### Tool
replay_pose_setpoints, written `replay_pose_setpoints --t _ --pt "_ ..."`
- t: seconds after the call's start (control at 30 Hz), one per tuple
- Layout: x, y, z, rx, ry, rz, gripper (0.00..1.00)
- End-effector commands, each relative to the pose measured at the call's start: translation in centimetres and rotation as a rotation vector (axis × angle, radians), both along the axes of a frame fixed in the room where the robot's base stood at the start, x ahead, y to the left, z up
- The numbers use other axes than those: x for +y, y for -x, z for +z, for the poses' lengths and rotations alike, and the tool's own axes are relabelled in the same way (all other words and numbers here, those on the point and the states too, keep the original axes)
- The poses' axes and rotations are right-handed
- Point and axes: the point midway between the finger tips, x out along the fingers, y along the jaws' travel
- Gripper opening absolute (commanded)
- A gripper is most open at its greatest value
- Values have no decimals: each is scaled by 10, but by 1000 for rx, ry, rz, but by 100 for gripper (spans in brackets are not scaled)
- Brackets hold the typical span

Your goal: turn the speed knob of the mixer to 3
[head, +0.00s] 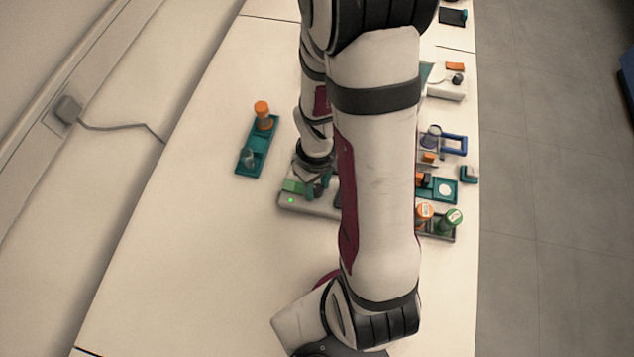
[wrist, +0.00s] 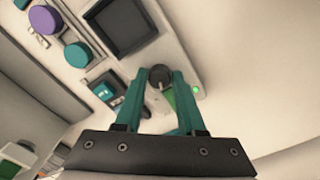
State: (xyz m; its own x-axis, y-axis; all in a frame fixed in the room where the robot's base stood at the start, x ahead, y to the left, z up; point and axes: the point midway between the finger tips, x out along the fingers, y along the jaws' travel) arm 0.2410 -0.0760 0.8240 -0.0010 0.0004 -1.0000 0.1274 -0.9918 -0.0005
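The mixer (head: 312,207) is a pale, low device with a small green light at its left end. My arm hides much of it in the head view. In the wrist view its pale body (wrist: 172,50) carries a dark square top plate (wrist: 122,27) and a green panel (wrist: 186,101) beside a lit green light. The round dark speed knob (wrist: 160,77) lies between the tips of my gripper's teal fingers (wrist: 160,80). The fingers are apart, with narrow gaps seeming to show beside the knob. My gripper (head: 318,187) is over the mixer's left part in the head view. The knob's setting is not readable.
A teal rack (head: 252,158) with an orange-capped bottle (head: 262,112) stands left of the mixer. Orange- and green-capped bottles (head: 453,217) and several small trays (head: 444,190) stand to the right, near the table edge. The table's front left is clear.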

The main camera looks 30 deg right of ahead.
Motion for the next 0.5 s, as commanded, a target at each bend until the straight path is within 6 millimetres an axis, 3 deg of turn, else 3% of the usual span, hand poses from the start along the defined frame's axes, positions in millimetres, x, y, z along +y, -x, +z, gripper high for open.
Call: replay_pose_setpoints --t 0.03,0.1,0.13,0.4,0.5 --pt "0 0 0 0 0 0 50" --pt "0 0 0 -1 0 1 62" --pt "0 0 0 -1 0 1 64" --pt "0 -1 1 -1 1 2 64" --pt "0 -1 10 -4 1 2 64"
